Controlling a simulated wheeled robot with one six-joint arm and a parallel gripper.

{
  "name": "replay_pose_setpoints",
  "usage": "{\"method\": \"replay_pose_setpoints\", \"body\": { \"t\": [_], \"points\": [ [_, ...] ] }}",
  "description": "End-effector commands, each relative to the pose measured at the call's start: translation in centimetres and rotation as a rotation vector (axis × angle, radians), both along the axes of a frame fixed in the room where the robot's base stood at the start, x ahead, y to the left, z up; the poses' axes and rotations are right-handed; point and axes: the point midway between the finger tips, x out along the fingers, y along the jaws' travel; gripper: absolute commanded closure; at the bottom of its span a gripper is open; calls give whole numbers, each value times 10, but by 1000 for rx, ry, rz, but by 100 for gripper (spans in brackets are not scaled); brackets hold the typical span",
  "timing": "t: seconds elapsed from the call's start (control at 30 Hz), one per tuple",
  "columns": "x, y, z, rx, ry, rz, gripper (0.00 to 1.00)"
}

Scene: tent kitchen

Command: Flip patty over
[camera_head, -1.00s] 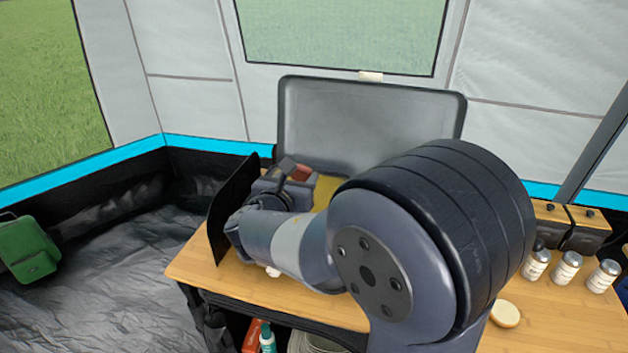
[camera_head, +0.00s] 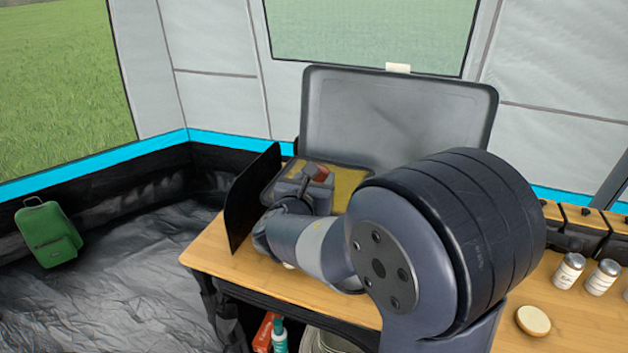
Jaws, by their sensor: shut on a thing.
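My gripper (camera_head: 308,188) is at the end of my arm, over the left part of the open stove. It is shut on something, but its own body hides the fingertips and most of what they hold. A small reddish-brown piece (camera_head: 322,173) shows just beyond the gripper; I cannot tell whether it is the patty or whether it is held. The stove's yellowish cooking surface (camera_head: 350,180) shows in part behind the gripper. My arm hides the rest of it.
The stove's grey lid (camera_head: 400,115) stands upright behind. A black side panel (camera_head: 251,200) is close left of the gripper. On the wooden table (camera_head: 225,250) at right are shaker jars (camera_head: 569,270) and a round pale item (camera_head: 533,320). A green bag (camera_head: 48,233) is at far left.

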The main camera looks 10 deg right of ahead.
Motion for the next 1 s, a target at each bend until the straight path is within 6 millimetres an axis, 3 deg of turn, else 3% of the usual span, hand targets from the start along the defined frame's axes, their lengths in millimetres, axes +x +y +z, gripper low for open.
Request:
{"method": "replay_pose_setpoints", "body": {
  "t": [0.1, 0.37, 0.4, 0.7, 1.0],
  "points": [
    [0, 0, -9, 0, -1, 0, 73],
    [0, 0, -8, 0, 0, 0, 73],
    [0, 0, -8, 0, 0, 0, 50],
    [0, 0, -8, 0, 0, 0, 26],
    [-4, 3, -5, 0, 0, 1, 25]
  ]
}}
